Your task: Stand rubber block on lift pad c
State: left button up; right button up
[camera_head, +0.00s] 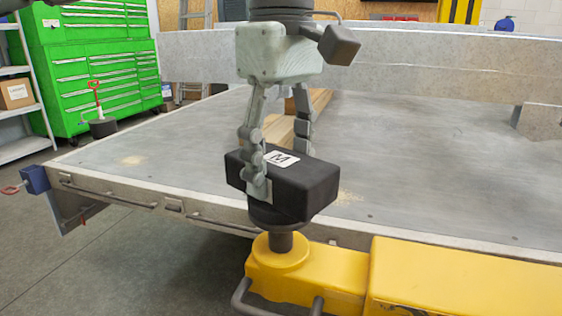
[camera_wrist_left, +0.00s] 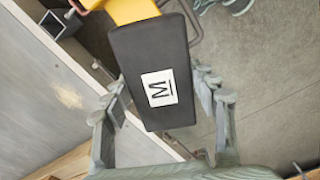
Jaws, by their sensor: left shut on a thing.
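The black rubber block (camera_head: 305,190) with a white "M" label lies flat in my left gripper (camera_head: 280,168). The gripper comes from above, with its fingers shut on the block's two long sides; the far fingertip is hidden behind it. The block also fills the middle of the left wrist view (camera_wrist_left: 150,55), label facing the camera. Directly below it is a dark round lift pad (camera_head: 275,222) on a yellow lift arm (camera_head: 325,275). The block covers most of the pad, and I cannot tell whether they touch. No letter shows on the pad. My right gripper is out of view.
The grey trailer bed (camera_head: 420,175) stands just behind the pad, its front edge close to the block. A wooden beam (camera_head: 318,100) lies on the bed. A green tool cabinet (camera_head: 100,60) stands far left. The floor at front left is clear.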

aim_at(282, 160)
pick_arm(q)
jog(key=o, duration=1.6)
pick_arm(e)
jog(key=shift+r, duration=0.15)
pick_arm(q)
jog(key=shift+o, duration=0.2)
jog(key=shift+r, duration=0.55)
notch_tip(282, 160, up, 11)
jog(key=p, duration=0.1)
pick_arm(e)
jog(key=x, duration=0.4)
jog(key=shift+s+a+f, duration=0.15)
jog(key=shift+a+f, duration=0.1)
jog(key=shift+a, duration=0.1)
